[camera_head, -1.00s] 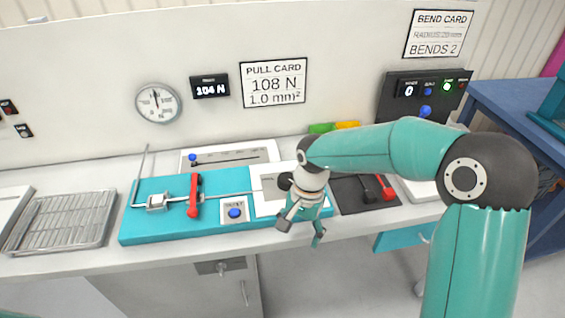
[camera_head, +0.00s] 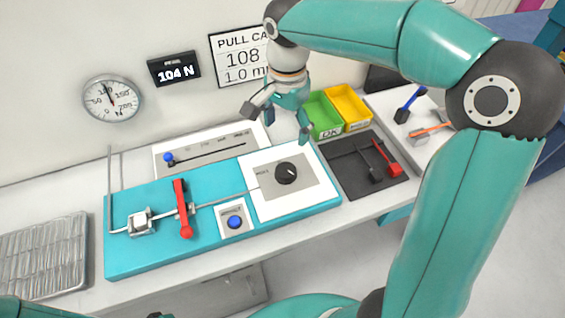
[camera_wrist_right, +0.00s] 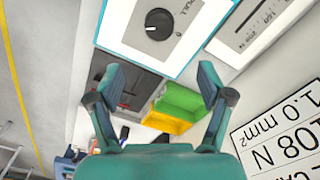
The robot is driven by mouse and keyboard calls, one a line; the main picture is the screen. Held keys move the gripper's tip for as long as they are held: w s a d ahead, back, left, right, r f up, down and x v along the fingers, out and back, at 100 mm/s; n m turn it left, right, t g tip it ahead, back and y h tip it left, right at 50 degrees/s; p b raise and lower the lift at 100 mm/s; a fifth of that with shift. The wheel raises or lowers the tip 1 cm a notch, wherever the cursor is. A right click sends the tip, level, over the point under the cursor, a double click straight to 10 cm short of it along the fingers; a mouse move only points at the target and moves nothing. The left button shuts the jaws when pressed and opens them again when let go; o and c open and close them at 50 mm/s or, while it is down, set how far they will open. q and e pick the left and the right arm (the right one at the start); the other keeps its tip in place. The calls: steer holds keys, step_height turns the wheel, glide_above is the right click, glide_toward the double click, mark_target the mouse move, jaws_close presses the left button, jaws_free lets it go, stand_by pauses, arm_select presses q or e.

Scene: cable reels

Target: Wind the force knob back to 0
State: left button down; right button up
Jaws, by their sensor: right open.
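The black force knob (camera_head: 286,173) sits on the white panel at the right end of the teal pull rig (camera_head: 160,255). Its white mark points to the right. It also shows at the top of the right wrist view (camera_wrist_right: 159,23). My right gripper (camera_head: 278,122) is open and empty, above and behind the knob, apart from it. Its two fingers are spread in the wrist view (camera_wrist_right: 161,85). The display (camera_head: 174,69) reads 104 N, and the round dial's (camera_head: 112,98) needle stands near 100. My left gripper is not in view.
A red lever (camera_head: 182,208) and a blue button (camera_head: 235,222) are left of the knob. A slider panel (camera_head: 210,147) lies behind. Green (camera_head: 322,115) and yellow (camera_head: 348,106) bins and a dark tray (camera_head: 350,180) stand right. A wire rack (camera_head: 45,250) lies far left.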

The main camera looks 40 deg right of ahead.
mark_target(286, 169)
step_height(286, 169, down, 15)
steer(key=shift+r+p, duration=0.2)
steer(key=shift+p, duration=0.3)
steer(key=c, duration=1.2)
